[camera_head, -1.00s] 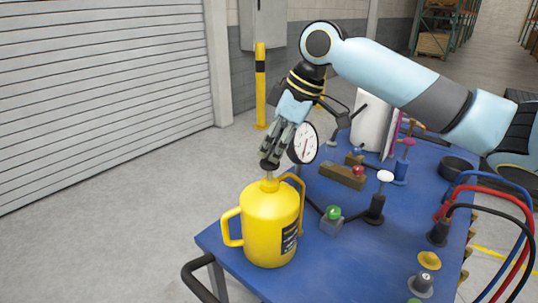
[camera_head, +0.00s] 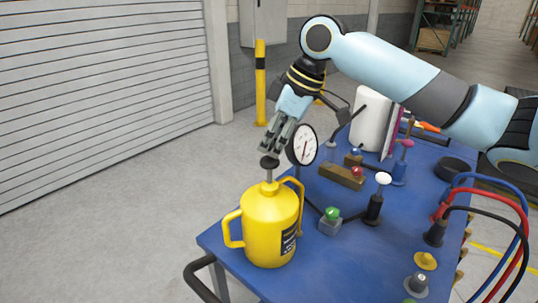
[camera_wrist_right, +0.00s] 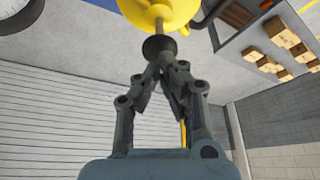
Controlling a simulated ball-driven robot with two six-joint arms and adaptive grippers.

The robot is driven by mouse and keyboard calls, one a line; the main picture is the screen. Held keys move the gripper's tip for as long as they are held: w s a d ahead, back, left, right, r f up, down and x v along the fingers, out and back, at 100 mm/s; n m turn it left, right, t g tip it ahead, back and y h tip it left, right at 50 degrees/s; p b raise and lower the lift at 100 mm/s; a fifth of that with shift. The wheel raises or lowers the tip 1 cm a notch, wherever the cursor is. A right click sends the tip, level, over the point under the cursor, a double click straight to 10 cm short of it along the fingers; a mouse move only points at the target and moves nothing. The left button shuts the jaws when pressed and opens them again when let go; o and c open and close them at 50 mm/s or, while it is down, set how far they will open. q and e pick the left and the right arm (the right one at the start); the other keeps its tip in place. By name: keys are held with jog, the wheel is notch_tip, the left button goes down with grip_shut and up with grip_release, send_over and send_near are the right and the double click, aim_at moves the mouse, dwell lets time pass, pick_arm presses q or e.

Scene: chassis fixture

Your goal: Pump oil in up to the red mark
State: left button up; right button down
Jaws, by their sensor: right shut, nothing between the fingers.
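The yellow oil pump can (camera_head: 268,228) stands upright at the table's near left corner. Its dark plunger knob (camera_head: 269,161) sits on a raised grey rod above the can top. My right gripper (camera_head: 272,149) is shut and empty, its fingertips at the top of the knob. In the right wrist view the shut fingertips (camera_wrist_right: 160,68) meet the dark knob (camera_wrist_right: 159,48); whether they press on it I cannot tell. The round white gauge (camera_head: 302,145) stands behind the can, with a thin red line on its face. My left gripper is not in view.
The blue table (camera_head: 335,262) holds a green button (camera_head: 332,213), a red button (camera_head: 357,171), a white-topped lever (camera_head: 383,179) and a dark ring (camera_head: 452,168). Blue, red and black hoses (camera_head: 497,193) arch at the right. Floor left of the table is clear.

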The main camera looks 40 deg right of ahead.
aim_at(273, 159)
jog(key=shift+f, duration=0.1)
jog(key=shift+f+b, duration=0.95)
jog(key=shift+f, duration=1)
notch_tip(273, 159, up, 3)
jog(key=shift+f+p, duration=0.2)
jog(key=shift+p, duration=1)
jog(key=shift+r, duration=0.7)
jog(key=shift+r, duration=0.1)
jog(key=shift+r, duration=2.95)
